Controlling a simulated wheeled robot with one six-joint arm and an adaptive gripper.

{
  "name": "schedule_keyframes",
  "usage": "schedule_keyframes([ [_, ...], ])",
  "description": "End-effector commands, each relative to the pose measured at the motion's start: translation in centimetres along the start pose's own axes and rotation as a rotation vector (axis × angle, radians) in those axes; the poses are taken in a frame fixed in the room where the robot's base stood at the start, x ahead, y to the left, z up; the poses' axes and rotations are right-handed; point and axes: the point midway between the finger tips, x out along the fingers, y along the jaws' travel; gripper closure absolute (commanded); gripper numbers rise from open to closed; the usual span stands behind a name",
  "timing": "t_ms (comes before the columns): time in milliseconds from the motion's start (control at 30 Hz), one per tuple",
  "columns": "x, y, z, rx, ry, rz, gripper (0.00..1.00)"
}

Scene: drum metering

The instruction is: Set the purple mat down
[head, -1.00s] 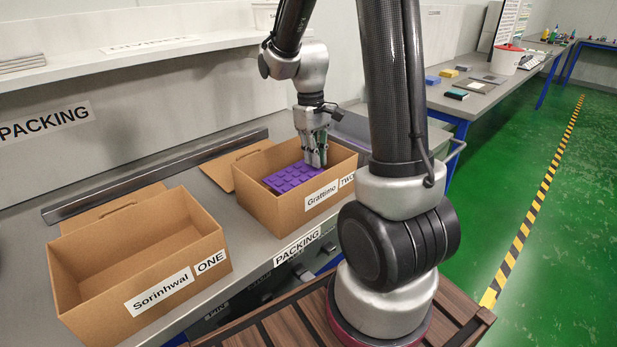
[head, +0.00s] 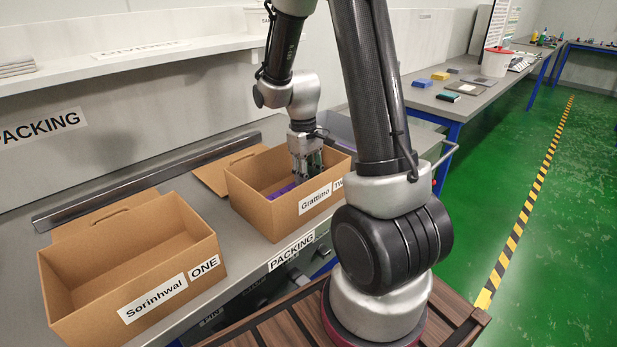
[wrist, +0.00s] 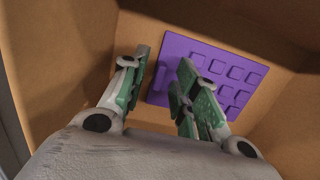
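The purple mat (head: 283,190) is down inside the cardboard box labelled Grattimo TWO (head: 252,205), mostly hidden behind the box's front wall in the head view. In the wrist view the mat (wrist: 225,72) shows raised square outlines and lies against the box's inside, apparently on its bottom. My gripper (head: 306,172) reaches down into this box. In the wrist view its two green-padded fingers (wrist: 158,88) are apart, with a narrow raised strip of the mat visible in the gap between them. I see neither finger pressing on it.
An empty cardboard box labelled Sorinhwal ONE (head: 130,265) stands to the left on the grey bench (head: 228,252). The walls of the Grattimo box surround my gripper closely. A metal rail (head: 150,175) runs along the back of the bench.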

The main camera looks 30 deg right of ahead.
Motion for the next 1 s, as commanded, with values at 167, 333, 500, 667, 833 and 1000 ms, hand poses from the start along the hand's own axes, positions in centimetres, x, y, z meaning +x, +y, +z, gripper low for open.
schedule_keyframes([
  [167,-0.1,0.0,0.0,0.000,0.000,0.000,0.70],
  [333,-1.9,0.0,-0.1,0.000,0.005,0.002,0.70],
  [500,-5.7,0.0,-0.1,-0.001,0.006,0.002,0.70],
  [667,-9.1,0.0,-0.1,-0.001,0.006,0.002,0.70],
  [833,-11.4,0.0,-0.1,-0.001,0.002,0.001,0.70],
  [1000,-13.4,-0.5,1.0,0.011,0.033,0.008,0.70],
])
